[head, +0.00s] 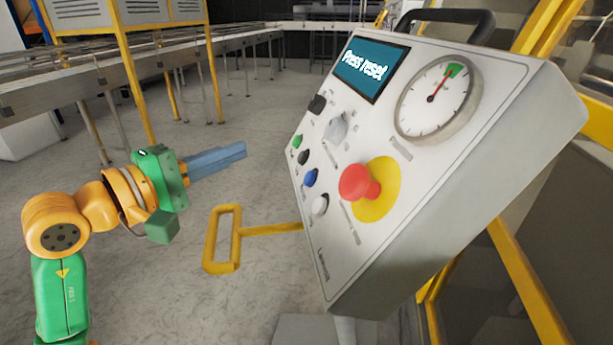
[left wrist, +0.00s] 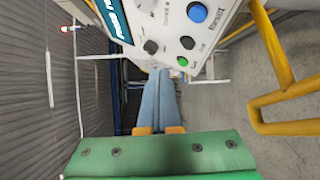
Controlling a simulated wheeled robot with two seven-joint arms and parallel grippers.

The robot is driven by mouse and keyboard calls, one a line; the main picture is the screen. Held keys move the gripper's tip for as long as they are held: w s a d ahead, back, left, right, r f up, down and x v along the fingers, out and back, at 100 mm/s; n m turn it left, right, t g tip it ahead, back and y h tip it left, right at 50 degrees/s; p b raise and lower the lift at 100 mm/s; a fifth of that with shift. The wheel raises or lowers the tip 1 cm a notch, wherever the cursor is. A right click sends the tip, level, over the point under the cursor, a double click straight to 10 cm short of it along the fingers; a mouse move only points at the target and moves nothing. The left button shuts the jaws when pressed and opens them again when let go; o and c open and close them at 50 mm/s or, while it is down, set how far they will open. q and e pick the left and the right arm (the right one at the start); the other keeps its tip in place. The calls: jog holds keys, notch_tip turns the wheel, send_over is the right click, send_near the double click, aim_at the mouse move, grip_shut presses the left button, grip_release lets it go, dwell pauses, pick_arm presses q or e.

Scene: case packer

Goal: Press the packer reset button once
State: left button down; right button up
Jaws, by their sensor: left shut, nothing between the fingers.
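The packer control panel (head: 420,150) is a tilted grey box with a screen (head: 371,68) reading "Press reset". Its left side has a column of small buttons: green (head: 297,141), black (head: 303,157), blue (head: 311,178) and white (head: 320,205). My right gripper is not in view.
A red mushroom button (head: 360,182) on a yellow plate, a gauge (head: 437,97), a grey knob (head: 336,128) and a black switch (head: 318,103) share the panel. A yellow bar handle (head: 222,240) is below left. Conveyors (head: 100,75) stand behind; the floor between is clear.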

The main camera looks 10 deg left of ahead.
aim_at(309, 178)
pick_arm(q)
jog(key=w+d+f, duration=0.3)
jog(key=d+f, duration=0.1)
jog(key=d, duration=0.3)
jog(key=shift+d+f, duration=0.25)
jog(key=shift+f, duration=0.05)
dwell(0.5)
jog(key=shift+b, duration=0.3)
dwell(1.0)
jog(key=shift+w+d+f, duration=0.2)
jog(key=shift+d, duration=0.15)
jog(key=shift+d+f+b, duration=0.2)
jog(key=shift+d+b, duration=0.1)
jog(key=shift+b, duration=0.2)
dwell(0.5)
jog(key=shift+a, duration=0.1)
jog(key=shift+s+a+r, duration=0.15)
jog(key=shift+a+r, duration=0.3)
jog(key=shift+a, duration=0.05)
